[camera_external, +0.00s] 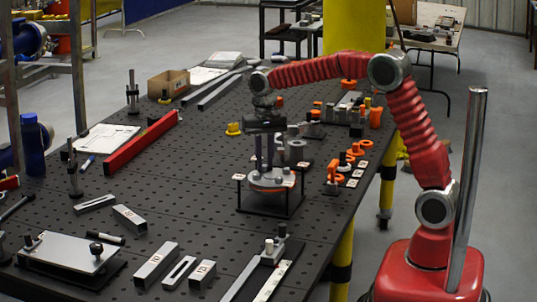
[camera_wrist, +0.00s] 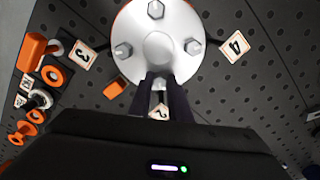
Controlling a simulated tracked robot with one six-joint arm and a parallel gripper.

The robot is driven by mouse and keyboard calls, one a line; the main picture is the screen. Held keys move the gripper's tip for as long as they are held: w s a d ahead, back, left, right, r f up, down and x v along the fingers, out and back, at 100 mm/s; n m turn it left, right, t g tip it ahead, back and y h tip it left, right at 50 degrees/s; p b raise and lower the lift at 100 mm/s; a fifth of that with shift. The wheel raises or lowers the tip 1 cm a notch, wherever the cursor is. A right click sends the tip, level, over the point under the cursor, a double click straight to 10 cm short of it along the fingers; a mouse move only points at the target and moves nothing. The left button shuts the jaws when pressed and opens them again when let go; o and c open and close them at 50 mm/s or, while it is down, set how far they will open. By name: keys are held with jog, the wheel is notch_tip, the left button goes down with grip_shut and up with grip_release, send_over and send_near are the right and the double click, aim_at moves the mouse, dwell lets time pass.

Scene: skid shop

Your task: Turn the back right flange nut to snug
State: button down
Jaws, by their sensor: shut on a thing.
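The round silver flange (camera_wrist: 160,50) with an orange rim sits in a black frame on the table; it also shows in the external view (camera_external: 268,181). Hex nuts show on its face: a top nut (camera_wrist: 156,10), a left nut (camera_wrist: 123,50) and a right nut (camera_wrist: 193,47). My gripper (camera_wrist: 163,86) points down at the flange, its dark fingers shut on a flange nut (camera_wrist: 164,84) at the lower edge in the wrist view. The fingers partly hide this nut. Which nut is the back right one I cannot tell for sure. My gripper also shows above the flange in the external view (camera_external: 266,164).
Number tags stand around the flange, including a left tag (camera_wrist: 84,54) and a right tag (camera_wrist: 235,46). Orange parts (camera_external: 356,149) lie right of the frame. A red bar (camera_external: 140,142) and grey blocks (camera_external: 156,264) lie left and in front. Bare table surrounds the frame's left side.

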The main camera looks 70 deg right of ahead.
aim_at(264, 166)
jog(key=shift+r+m, duration=0.1)
jog(key=shift+m, duration=0.4)
jog(key=c, duration=1.6)
grip_release()
jog(key=shift+c, duration=0.2)
notch_tip(264, 166, up, 14)
jog(key=shift+f, duration=0.2)
